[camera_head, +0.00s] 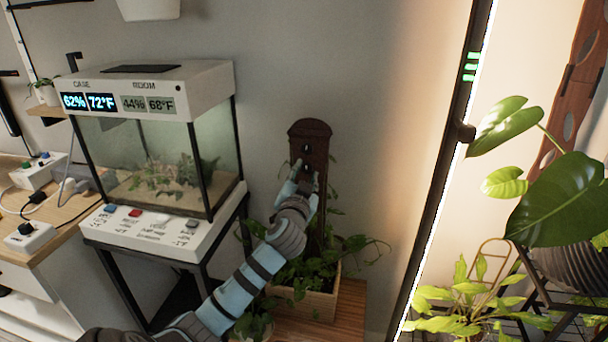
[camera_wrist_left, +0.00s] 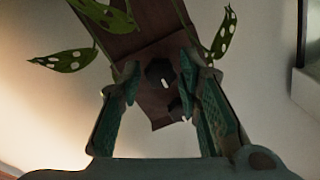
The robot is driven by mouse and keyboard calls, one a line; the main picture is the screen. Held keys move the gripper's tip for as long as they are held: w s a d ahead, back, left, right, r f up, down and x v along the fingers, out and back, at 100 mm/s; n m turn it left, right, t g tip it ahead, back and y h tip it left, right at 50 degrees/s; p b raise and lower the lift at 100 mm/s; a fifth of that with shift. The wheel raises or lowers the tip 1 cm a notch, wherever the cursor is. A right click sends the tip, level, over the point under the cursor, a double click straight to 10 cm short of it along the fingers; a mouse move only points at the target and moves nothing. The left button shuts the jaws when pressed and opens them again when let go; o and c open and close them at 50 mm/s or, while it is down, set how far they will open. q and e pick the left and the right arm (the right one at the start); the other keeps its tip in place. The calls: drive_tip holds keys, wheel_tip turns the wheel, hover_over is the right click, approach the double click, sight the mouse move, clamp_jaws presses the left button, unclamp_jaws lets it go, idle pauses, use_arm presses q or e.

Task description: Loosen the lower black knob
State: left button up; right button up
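A dark brown wooden post (camera_head: 310,131) with a rounded top rises from a planter. It carries two black knobs, each with a white mark. In the head view the upper knob (camera_head: 306,148) shows above my fingers; the lower one is small and partly hidden. My left gripper (camera_head: 306,172) is in front of the post, fingers apart. The left wrist view is roughly upside down: the lower knob (camera_wrist_left: 159,72) sits between the open fingertips (camera_wrist_left: 160,68), with gaps visible on both sides. The upper knob (camera_wrist_left: 178,108) lies nearer the post's end. My right gripper is out of view.
The planter box (camera_head: 308,303) with leafy vines stands below the post on a wooden surface. A glass terrarium (camera_head: 165,165) on a stand is at left. A bright light pole (camera_head: 440,180) and large plants are at right. Perforated leaves (camera_wrist_left: 65,60) hang near the fingers.

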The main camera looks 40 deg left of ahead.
use_arm(q)
drive_tip(key=shift+o, duration=0.5)
drive_tip(key=shift+r, duration=0.1)
drive_tip(key=shift+s+d, duration=0.2)
drive_tip(key=shift+s, duration=0.05)
drive_tip(key=v, duration=1.1)
drive_tip(key=shift+s, duration=0.2)
drive_tip(key=shift+d, duration=0.1)
